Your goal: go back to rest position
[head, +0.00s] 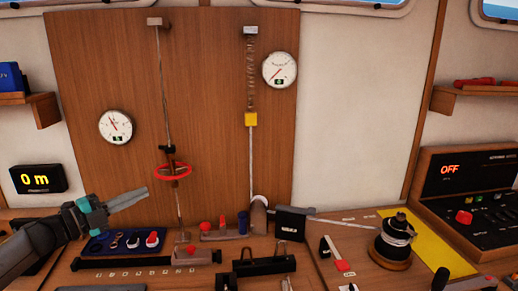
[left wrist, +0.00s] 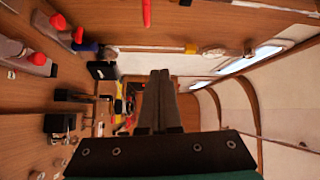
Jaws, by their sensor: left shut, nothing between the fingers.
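My left gripper (head: 146,191) comes in from the left in the head view. Its fingers are together and empty, pointing right, in front of the wooden panel and above the blue tray (head: 95,246). In the left wrist view, the two dark fingers (left wrist: 160,73) lie side by side with nothing between them. My right gripper does not show in either view.
The wooden panel (head: 80,70) carries two gauges, a rod with a red ring (head: 173,172) and a spring with a yellow block (head: 251,119). A winch drum (head: 396,240) with coiled line stands right. A black control console (head: 480,195) reads OFF. Small fittings crowd the bench front.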

